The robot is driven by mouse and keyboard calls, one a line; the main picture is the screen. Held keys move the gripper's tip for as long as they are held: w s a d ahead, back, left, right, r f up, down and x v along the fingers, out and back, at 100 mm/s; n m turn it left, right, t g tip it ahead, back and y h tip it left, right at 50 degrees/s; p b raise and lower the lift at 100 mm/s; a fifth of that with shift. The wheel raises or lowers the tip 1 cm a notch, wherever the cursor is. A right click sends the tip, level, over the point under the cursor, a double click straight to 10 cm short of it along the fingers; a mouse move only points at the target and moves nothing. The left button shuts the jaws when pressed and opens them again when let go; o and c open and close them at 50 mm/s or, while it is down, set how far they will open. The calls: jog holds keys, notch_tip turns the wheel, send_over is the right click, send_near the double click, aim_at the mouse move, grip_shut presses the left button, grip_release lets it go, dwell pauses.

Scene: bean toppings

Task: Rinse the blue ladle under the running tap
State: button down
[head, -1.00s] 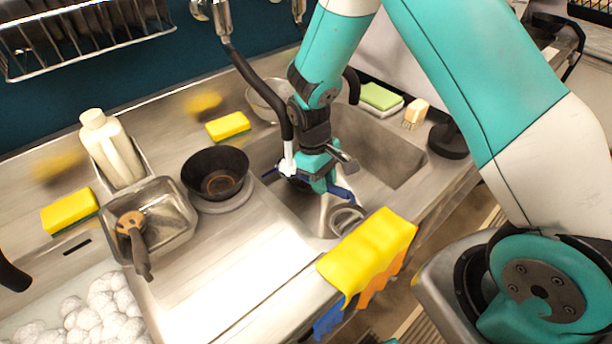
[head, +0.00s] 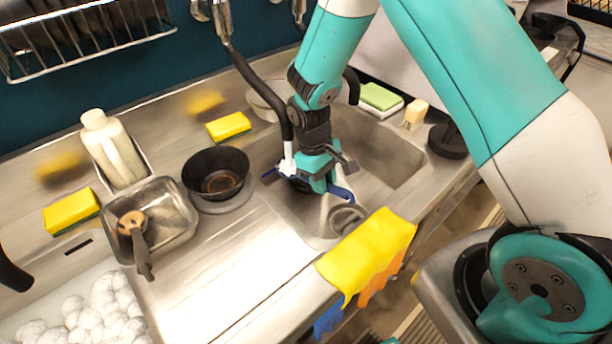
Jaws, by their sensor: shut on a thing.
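My gripper (head: 318,180) is down in the sink (head: 395,165), below the black tap (head: 285,125). It is shut on the blue ladle (head: 343,194), whose blue part sticks out to the right of the jaws; another bit of blue shows at their left. The ladle's bowl is mostly hidden by the gripper. White water (head: 287,164) comes from the tap's end and meets the left side of the gripper and ladle. I cannot tell how much of the ladle it wets.
A round metal drain piece (head: 346,218) lies in the sink's near part. A yellow cloth (head: 368,250) hangs over the front edge. A black bowl (head: 216,172) stands left of the sink, and a metal tray (head: 181,228) with a brown-headed tool is further left.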

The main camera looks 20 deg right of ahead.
jog(key=s, duration=1)
jog(key=shift+s+f+p, duration=0.15)
jog(key=shift+p, duration=0.2)
dwell(0.5)
jog(key=shift+s+d+r+p, duration=0.1)
jog(key=shift+s+r+p, duration=0.6)
jog(key=shift+r, duration=0.2)
jog(key=shift+s+a+r+p, duration=0.1)
jog(key=shift+s+r+p, duration=0.5)
jog(key=shift+r+p, duration=0.25)
jog(key=shift+s+d+r+p, duration=0.1)
jog(key=shift+s+r+p, duration=0.55)
jog(key=shift+r, duration=0.3)
jog(key=shift+w, duration=0.1)
